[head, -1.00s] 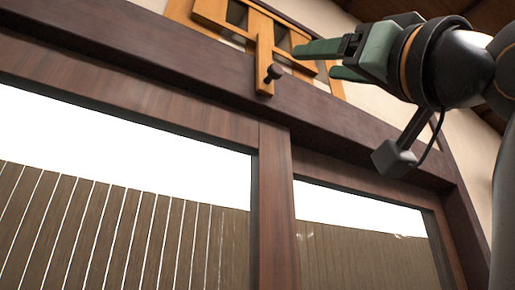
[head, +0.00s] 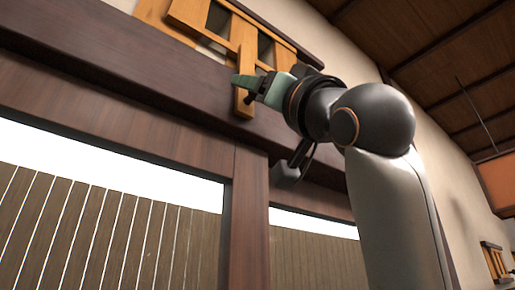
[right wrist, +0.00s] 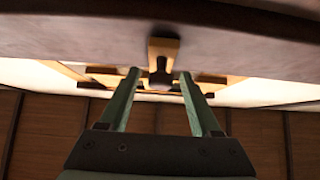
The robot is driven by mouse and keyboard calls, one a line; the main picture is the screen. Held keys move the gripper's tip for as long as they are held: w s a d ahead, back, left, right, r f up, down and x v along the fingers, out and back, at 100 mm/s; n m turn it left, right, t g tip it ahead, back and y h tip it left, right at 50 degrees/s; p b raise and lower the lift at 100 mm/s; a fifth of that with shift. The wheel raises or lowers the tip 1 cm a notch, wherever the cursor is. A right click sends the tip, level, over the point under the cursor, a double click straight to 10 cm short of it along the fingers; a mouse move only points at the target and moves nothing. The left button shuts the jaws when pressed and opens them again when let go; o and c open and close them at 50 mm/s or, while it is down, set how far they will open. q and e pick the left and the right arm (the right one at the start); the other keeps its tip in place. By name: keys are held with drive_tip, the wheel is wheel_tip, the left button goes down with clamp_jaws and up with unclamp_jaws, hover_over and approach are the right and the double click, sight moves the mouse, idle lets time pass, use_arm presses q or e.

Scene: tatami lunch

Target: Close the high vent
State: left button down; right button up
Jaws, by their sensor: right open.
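The high vent (head: 190,14) is an orange wooden lattice above a dark beam, at the top of the head view. Dark gaps show between its slats. A vertical slat (head: 243,40) hangs down over the beam. In the right wrist view the slat (right wrist: 163,46) carries a dark round knob (right wrist: 160,78). My right gripper (head: 248,86) has green fingers and is at the slat's lower part, hiding the knob in the head view. In the right wrist view the right gripper (right wrist: 160,82) is open, with a finger on each side of the knob and gaps between. My left gripper is not in view.
The dark wooden beam (head: 100,65) runs just below the vent. Under it are framed window panes (head: 100,160) with a slatted fence behind. A pale wall (head: 350,50) and a brown wooden ceiling (head: 430,65) are to the right. Another small lattice (head: 494,260) is at the far right.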

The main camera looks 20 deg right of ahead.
drive_tip(key=shift+w+r, duration=0.2)
clamp_jaws()
idle(0.5)
idle(0.9)
